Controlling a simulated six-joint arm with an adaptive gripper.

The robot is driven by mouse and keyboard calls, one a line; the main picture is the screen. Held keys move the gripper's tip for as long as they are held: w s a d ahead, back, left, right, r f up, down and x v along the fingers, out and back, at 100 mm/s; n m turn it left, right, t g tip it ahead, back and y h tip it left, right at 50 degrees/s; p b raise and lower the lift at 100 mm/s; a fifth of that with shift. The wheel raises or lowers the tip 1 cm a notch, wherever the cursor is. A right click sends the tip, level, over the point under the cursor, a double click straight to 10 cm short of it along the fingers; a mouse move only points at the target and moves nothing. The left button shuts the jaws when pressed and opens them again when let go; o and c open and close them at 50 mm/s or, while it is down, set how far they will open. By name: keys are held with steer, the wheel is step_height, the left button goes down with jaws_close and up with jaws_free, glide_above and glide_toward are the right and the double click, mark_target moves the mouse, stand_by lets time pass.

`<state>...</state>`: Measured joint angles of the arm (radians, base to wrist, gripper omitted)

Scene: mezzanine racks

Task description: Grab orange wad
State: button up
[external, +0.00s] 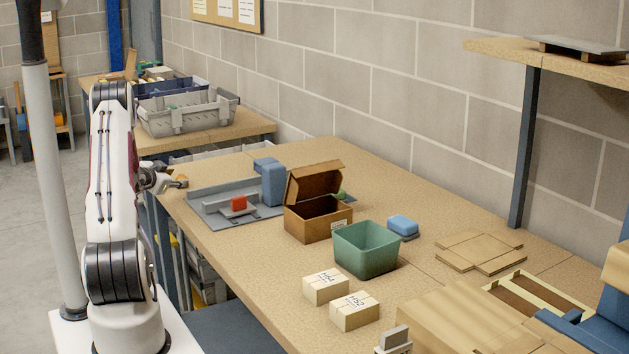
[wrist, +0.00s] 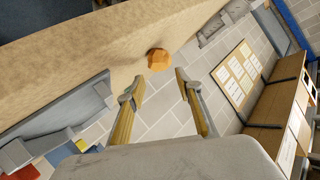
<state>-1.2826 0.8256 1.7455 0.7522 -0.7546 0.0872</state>
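The orange wad (wrist: 158,60) is a small rounded lump in the wrist view, at the edge of a tan speckled surface. It lies beyond my fingertips, roughly in line with the gap between them. My gripper (wrist: 158,88) is open, with its two yellowish fingers spread apart and nothing between them. In the external view my gripper (external: 178,183) is at the left, by the near left edge of the long table. I cannot make out the wad in the external view.
The long table (external: 290,155) holds a grey tray (external: 208,207) with a red block (external: 238,202), an open brown box (external: 318,220), a green bin (external: 366,250) and two labelled boxes (external: 326,287). A grey crate (external: 187,119) stands behind. A block wall (external: 340,70) borders the table.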

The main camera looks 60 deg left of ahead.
mark_target(181, 177)
steer(key=shift+w, duration=0.1)
stand_by(0.3)
steer(key=shift+w+a+f, duration=0.4)
steer(key=shift+a+f, duration=0.05)
steer(key=shift+a, duration=0.15)
steer(key=shift+w+a+f, duration=0.35)
steer(key=shift+a+f, duration=0.05)
steer(key=shift+a, duration=0.15)
steer(key=shift+x, duration=1)
steer(key=c, duration=0.6)
